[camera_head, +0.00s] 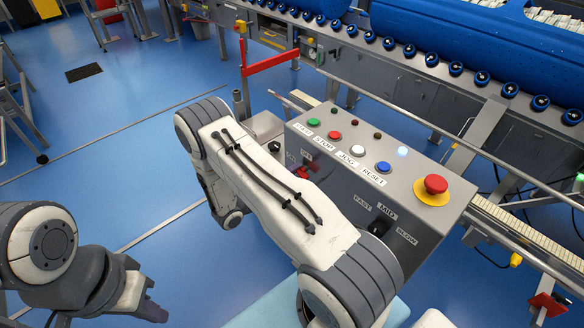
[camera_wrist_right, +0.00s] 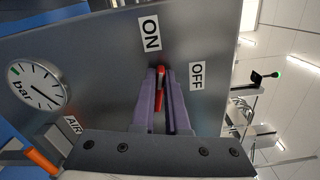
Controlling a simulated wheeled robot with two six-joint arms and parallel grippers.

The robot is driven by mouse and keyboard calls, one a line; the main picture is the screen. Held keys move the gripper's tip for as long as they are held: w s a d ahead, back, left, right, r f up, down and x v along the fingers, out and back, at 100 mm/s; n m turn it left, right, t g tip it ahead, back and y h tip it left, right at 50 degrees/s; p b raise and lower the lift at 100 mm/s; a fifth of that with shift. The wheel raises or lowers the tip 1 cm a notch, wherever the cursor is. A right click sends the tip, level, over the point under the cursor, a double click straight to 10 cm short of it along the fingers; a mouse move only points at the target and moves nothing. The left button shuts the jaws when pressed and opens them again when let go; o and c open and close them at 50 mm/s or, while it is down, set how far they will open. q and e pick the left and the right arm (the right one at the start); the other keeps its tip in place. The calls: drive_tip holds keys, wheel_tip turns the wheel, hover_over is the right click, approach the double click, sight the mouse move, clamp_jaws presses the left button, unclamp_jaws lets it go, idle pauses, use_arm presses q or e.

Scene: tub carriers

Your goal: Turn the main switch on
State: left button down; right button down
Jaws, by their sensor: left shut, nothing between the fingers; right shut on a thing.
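The main switch has a red handle (camera_wrist_right: 160,96) on a grey metal panel, seen in the right wrist view. An ON label (camera_wrist_right: 149,34) is just above the handle's end and an OFF label (camera_wrist_right: 196,75) is to its right. My right gripper (camera_wrist_right: 162,76) has its purple fingers shut on the handle, one on each side. The handle's pivot is hidden by the fingers. In the head view my right arm covers much of that panel and its gripper is hidden. My left gripper (camera_head: 150,305) is shut and empty over the floor at lower left.
The control box (camera_head: 418,215) carries coloured buttons, a red emergency stop (camera_head: 436,185) and a black speed knob (camera_head: 381,227). A pressure gauge (camera_wrist_right: 38,85) is beside the switch. A conveyor with blue tubs (camera_head: 450,40) runs behind. The blue floor at left is mostly clear.

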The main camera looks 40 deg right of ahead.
drive_tip(key=shift+s+f+n, duration=0.15)
drive_tip(key=shift+f+n, duration=0.05)
drive_tip(key=shift+n, duration=0.45)
drive_tip(key=shift+s+f+n, duration=0.15)
drive_tip(key=shift+f+n, duration=0.05)
drive_tip(key=shift+n, duration=0.45)
drive_tip(key=c, duration=0.9)
unclamp_jaws()
drive_tip(key=shift+w+r+p, duration=0.1)
drive_tip(key=shift+p, duration=0.2)
drive_tip(key=a, duration=0.3)
drive_tip(key=a+b, duration=0.1)
drive_tip(key=a, duration=0.6)
drive_tip(key=shift+s+a+b, duration=0.25)
drive_tip(key=shift+s+b, duration=0.05)
drive_tip(key=shift+s, duration=0.1)
